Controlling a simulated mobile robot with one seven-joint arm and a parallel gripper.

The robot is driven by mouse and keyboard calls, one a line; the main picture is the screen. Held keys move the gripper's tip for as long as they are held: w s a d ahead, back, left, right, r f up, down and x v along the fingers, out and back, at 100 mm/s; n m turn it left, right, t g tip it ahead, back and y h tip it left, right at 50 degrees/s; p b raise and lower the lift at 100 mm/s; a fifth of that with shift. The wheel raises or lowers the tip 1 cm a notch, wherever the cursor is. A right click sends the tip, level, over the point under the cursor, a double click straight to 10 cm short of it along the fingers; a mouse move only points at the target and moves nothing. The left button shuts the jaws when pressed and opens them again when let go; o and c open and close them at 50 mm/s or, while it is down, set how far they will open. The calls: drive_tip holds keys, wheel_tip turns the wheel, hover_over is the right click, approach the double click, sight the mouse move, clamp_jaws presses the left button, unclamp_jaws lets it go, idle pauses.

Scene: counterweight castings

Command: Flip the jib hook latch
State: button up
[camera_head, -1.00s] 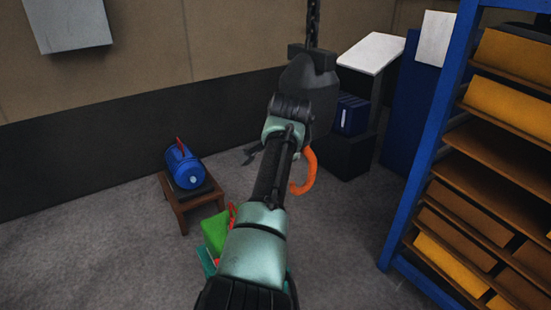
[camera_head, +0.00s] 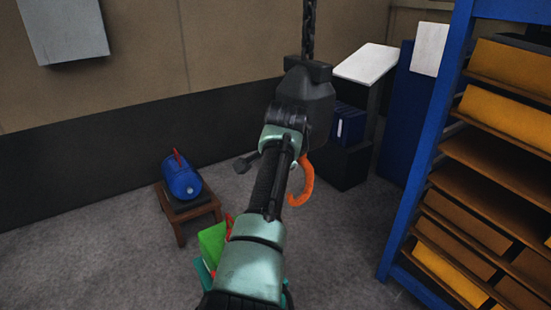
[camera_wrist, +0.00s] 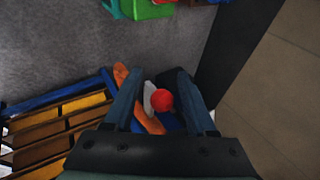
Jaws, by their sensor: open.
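The orange jib hook (camera_head: 303,183) hangs under a dark grey block (camera_head: 318,100) on a chain, right of my arm. My arm hides part of the block and hook. In the wrist view, the orange hook (camera_wrist: 122,76) runs past the left finger and shows again between the fingers. A pale latch (camera_wrist: 149,97) with a red ball (camera_wrist: 162,100) at its end shows between my fingers. My gripper (camera_wrist: 158,82) is open, with one finger on each side of the latch and ball. I cannot tell whether either finger touches them.
A blue rack (camera_head: 425,150) with yellow and brown blocks stands at the right. A blue cylinder (camera_head: 181,181) rests on a small brown stool (camera_head: 199,214) at the left. A green box (camera_head: 212,243) is low beside my arm. Dark boxes (camera_head: 342,163) stand behind the hook.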

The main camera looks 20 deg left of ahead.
drive_tip(key=b+v, duration=0.6)
drive_tip(key=v, duration=0.6)
drive_tip(key=shift+s+r, duration=0.25)
drive_tip(key=shift+d, duration=0.1)
drive_tip(key=shift+c, duration=0.2)
